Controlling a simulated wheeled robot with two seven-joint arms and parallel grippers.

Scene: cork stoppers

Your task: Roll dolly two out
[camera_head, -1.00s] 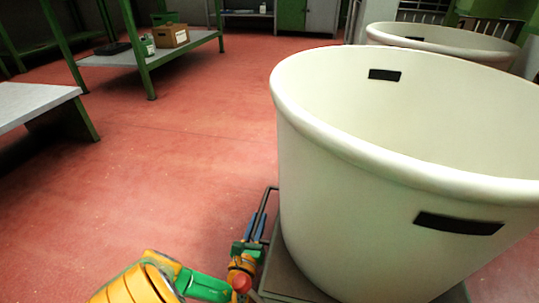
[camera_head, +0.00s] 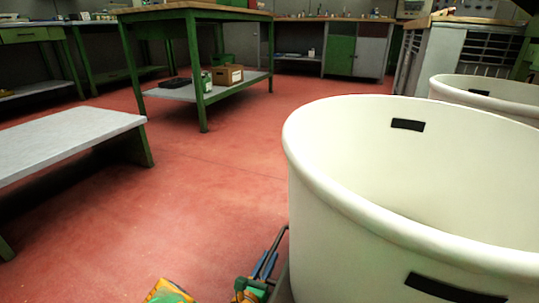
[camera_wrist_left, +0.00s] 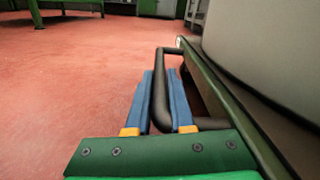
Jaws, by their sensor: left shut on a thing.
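A large cream tub (camera_head: 335,215) with dark hand slots stands at the right of the head view. The dolly under it (camera_head: 283,285) shows only as a thin strip at the bottom; its green-edged side (camera_wrist_left: 222,95) shows along the right of the left wrist view. A dark bar handle (camera_wrist_left: 172,50) sticks out from that side. My left gripper (camera_head: 266,264) is at this handle, and its blue fingers (camera_wrist_left: 161,95) are shut on the bar from both sides. My right gripper is not in view. No number shows on the dolly.
A second cream tub (camera_head: 505,93) stands behind at the right. A low grey-topped bench (camera_head: 70,138) is at the left. A green-legged table (camera_head: 190,14) with a cardboard box (camera_head: 229,74) on its shelf stands farther back. Red floor (camera_head: 195,205) between is clear.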

